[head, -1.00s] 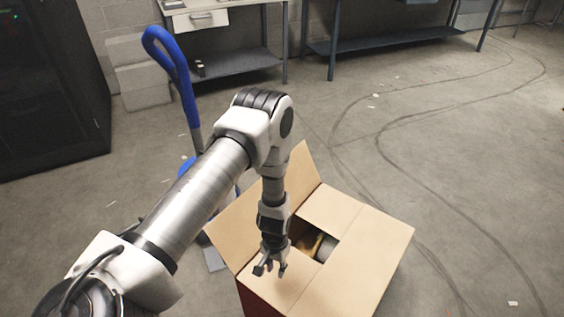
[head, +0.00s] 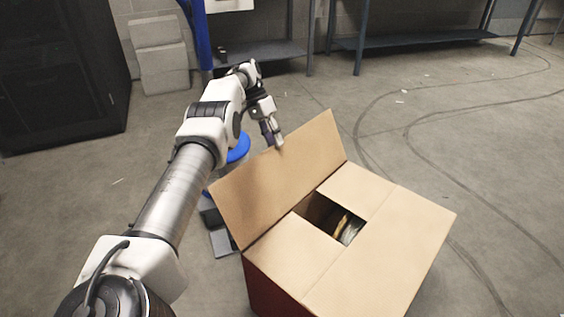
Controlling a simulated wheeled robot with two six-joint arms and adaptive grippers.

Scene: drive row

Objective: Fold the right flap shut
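An open-topped cardboard box (head: 390,250) stands on the floor at the lower right. Its right flap (head: 385,255) lies flat over the top. The near flap (head: 290,248) and the far flap (head: 356,188) also lie folded in, with a gap between them. The left flap (head: 280,180) stands up, tilted. My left gripper (head: 275,138) is at the upper edge of this raised flap, on its far side. Its fingers are small and seen edge-on, so whether they are open is unclear. My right gripper is not in view.
Something dark and tan (head: 347,226) shows inside the box gap. A blue-handled device (head: 238,148) stands behind my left arm. A black cabinet (head: 55,70) is at the left, with workbenches (head: 265,52) along the wall. The floor to the right is clear.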

